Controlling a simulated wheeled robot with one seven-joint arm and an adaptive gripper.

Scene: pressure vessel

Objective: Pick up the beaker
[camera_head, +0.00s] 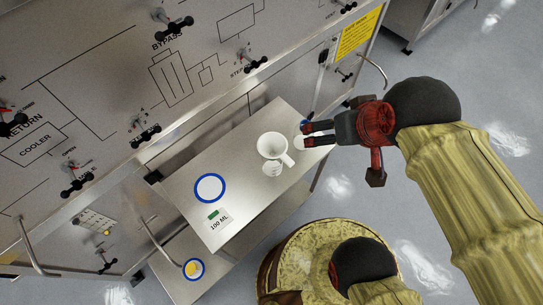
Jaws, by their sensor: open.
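A white beaker (272,147) with a handle and a wide top stands on a steel shelf (237,160) in front of the panel. My gripper (304,134) comes in from the right, with its two fingers apart and pointing left toward the beaker. The fingertips are to the right of the beaker, with a visible gap to it in the picture.
A blue-ringed white circle (210,188) and a "100 ML" label (218,220) mark the shelf's left part. A lower shelf holds a smaller blue ring with yellow inside (194,268). The panel (120,90) with black valve handles (145,135) rises behind.

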